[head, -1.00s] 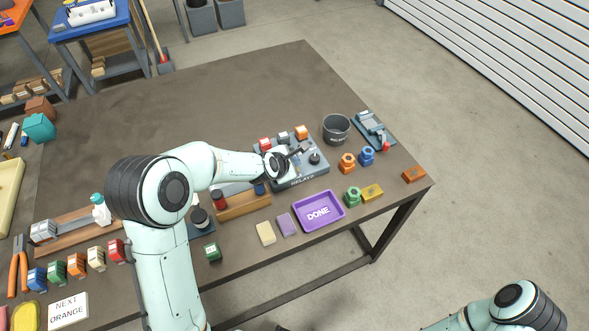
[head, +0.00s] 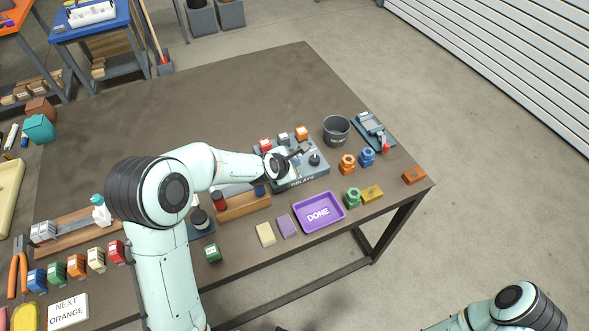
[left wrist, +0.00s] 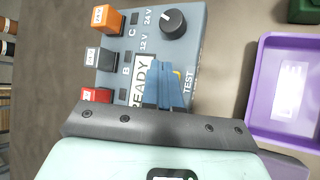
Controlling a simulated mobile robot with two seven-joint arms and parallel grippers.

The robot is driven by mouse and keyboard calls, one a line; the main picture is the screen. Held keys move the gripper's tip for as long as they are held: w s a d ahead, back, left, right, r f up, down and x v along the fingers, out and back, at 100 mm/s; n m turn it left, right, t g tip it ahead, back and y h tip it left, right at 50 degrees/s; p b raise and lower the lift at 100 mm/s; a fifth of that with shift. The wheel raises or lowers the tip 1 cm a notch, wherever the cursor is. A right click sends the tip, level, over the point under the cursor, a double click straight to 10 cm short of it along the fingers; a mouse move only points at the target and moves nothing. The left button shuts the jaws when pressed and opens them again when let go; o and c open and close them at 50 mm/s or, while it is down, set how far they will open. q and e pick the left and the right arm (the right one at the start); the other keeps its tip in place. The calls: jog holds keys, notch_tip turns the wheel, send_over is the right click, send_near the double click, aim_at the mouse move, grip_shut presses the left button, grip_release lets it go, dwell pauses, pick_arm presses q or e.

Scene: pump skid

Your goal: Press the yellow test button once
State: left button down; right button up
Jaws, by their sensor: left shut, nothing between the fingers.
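The grey-blue relay panel (head: 318,170) sits on the brown table, and it fills the middle of the left wrist view (left wrist: 195,45). It has a black knob (left wrist: 173,23), a READY display (left wrist: 140,88) and a TEST label (left wrist: 188,84). Part of the yellow test button (left wrist: 177,74) shows beside the label; the fingers hide the rest. My left gripper (head: 302,151) is over the panel, shut and empty. Its blue fingers (left wrist: 171,88) are in front of the button in the wrist view; I cannot tell whether they touch it. My right gripper is out of view.
Red, grey and orange relays (left wrist: 107,20) stand along one panel edge. A purple DONE tray (head: 318,225) lies in front, a dark cup (head: 336,130) behind to the right. A wooden block holder (head: 243,207) is close to my left arm. The table's far part is clear.

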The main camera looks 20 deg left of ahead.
pick_arm(q)
jog(key=shift+f, duration=0.1)
dwell(0.7)
jog(key=shift+f+b, duration=0.35)
jog(key=shift+b, duration=0.05)
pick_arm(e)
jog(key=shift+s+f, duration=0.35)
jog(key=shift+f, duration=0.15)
pick_arm(q)
jog(key=shift+f+b, duration=0.4)
jog(key=shift+f, duration=0.1)
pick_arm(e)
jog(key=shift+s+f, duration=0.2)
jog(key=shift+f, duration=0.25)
pick_arm(q)
jog(key=shift+r, duration=0.15)
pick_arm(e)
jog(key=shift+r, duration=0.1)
pick_arm(q)
jog(key=shift+r+p, duration=0.55)
jog(key=shift+r, duration=0.2)
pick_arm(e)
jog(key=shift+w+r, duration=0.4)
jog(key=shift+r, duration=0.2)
pick_arm(q)
jog(key=shift+r, duration=0.1)
